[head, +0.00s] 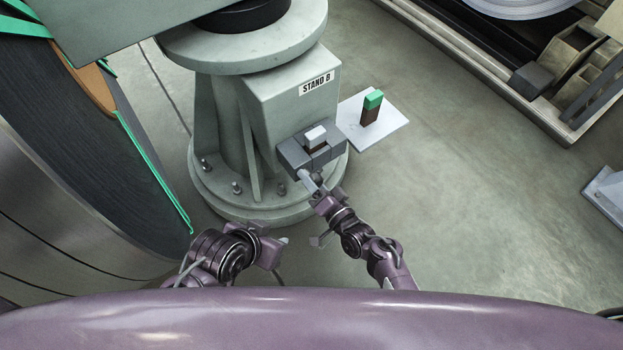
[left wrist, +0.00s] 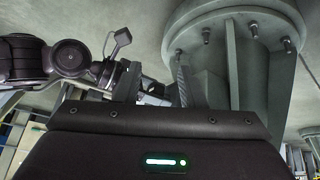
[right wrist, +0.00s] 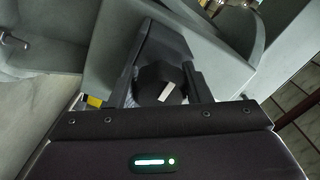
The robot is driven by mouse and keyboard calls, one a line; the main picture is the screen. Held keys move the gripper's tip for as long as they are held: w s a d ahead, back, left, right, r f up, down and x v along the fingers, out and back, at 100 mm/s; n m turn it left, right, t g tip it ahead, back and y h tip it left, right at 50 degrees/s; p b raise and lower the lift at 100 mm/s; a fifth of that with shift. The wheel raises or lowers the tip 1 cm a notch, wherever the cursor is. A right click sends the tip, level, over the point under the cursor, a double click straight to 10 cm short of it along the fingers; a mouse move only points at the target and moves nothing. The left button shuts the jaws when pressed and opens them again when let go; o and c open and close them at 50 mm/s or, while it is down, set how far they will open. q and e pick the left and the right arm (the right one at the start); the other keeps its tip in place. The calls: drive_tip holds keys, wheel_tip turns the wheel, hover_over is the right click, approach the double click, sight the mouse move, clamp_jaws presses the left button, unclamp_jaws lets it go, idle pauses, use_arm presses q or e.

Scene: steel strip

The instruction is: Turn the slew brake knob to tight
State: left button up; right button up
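The brake knob (right wrist: 158,82) is a dark, faceted knob with a white mark on its face, seen in the right wrist view. My right gripper (right wrist: 163,88) is open, with one finger on each side of the knob; I cannot tell whether either finger touches it. In the head view my right gripper (head: 313,183) is at the lower front of the grey block unit (head: 294,158) on the stand, and the knob is hidden there. My left gripper (head: 279,256) is open and empty, low and to the left; its fingers also show in the left wrist view (left wrist: 158,90).
The STAND B pedestal (head: 262,100) has a bolted round base. A white-topped block (head: 315,135) sits on the grey unit. A plate (head: 352,124) with a green and brown block (head: 371,107) is beside it.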

drive_tip(key=o, duration=0.4)
drive_tip(key=shift+s+d, duration=0.2)
drive_tip(key=shift+s, duration=0.05)
use_arm(q)
drive_tip(key=shift+s+a+g+y+p, duration=0.25)
drive_tip(key=shift+a+g+y+p, duration=0.35)
drive_tip(key=shift+a+p, duration=0.5)
use_arm(e)
drive_tip(key=v, duration=0.7)
use_arm(q)
drive_tip(key=shift+r+n, duration=0.1)
drive_tip(key=shift+n, duration=0.2)
